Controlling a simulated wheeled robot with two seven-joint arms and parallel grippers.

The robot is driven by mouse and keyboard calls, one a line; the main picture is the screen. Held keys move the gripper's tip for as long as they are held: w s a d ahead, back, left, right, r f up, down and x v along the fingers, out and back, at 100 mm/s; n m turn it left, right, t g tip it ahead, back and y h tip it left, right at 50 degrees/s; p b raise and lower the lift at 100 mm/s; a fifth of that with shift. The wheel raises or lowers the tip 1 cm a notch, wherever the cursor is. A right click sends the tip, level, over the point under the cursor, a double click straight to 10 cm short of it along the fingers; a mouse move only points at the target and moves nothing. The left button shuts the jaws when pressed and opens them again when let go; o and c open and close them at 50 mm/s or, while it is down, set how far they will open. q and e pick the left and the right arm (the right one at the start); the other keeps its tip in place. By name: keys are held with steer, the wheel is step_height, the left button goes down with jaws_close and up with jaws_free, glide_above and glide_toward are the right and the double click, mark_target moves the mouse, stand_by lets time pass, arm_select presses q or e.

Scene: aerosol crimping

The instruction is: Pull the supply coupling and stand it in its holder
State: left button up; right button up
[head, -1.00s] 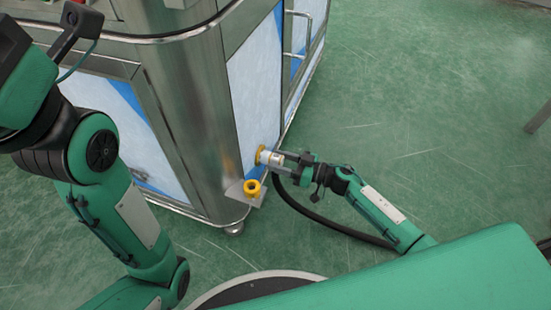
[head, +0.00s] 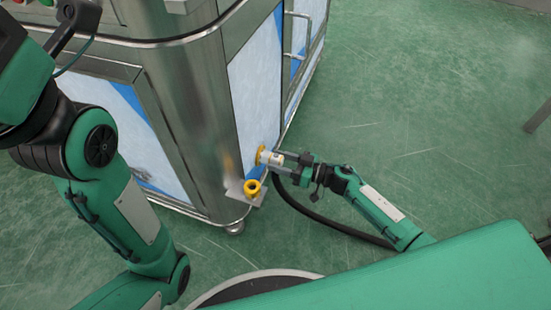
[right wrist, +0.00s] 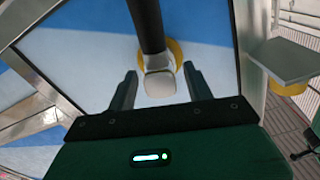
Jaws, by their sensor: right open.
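The supply coupling (head: 269,157) is a pale cylinder sitting level in a yellow ring port on the cabinet's side panel. In the right wrist view the coupling (right wrist: 160,84) shows its blunt end, with the yellow ring (right wrist: 177,53) behind it. My right gripper (head: 281,160) is open, its fingers on either side of the coupling, with visible gaps in the wrist view. The holder (head: 253,188) is a yellow ring on a small metal bracket, low on the cabinet corner, and looks empty. My left arm shows at the left, but its gripper is out of view.
A black hose (head: 320,221) runs from the coupling along the floor under my right arm; it also crosses the upper wrist view (right wrist: 147,25). The steel cabinet (head: 190,100) stands close ahead.

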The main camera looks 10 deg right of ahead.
stand_by(0.3)
steer(key=shift+p, duration=0.35)
jaws_close()
steer(key=shift+s+d, duration=0.1)
steer(key=shift+p+v, duration=1.2)
steer(key=shift+v, duration=1.6)
